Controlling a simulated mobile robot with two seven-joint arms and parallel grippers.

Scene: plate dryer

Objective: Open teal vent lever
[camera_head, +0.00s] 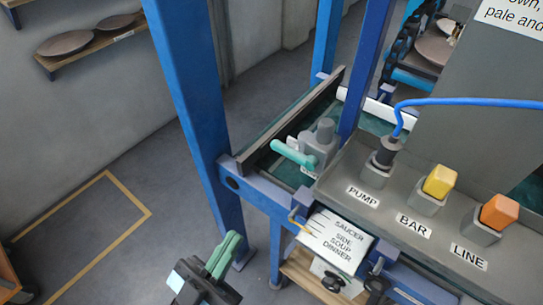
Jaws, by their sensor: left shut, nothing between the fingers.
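The teal vent lever (293,154) sticks out to the left from a grey valve body (319,145) on the machine's frame, left of the PUMP plug. Its handle lies nearly flat, slanting slightly up to the left. My left gripper (232,241) is at the bottom of the view, below and left of the lever, well apart from it. Its green fingers are shut together with nothing between them. My right gripper is not in view.
Blue posts (190,100) and a rail stand close around the lever. A grey panel (405,210) with PUMP, BAR and LINE plugs is to the right. A white label card (336,240) hangs below. Open floor (100,150) lies left.

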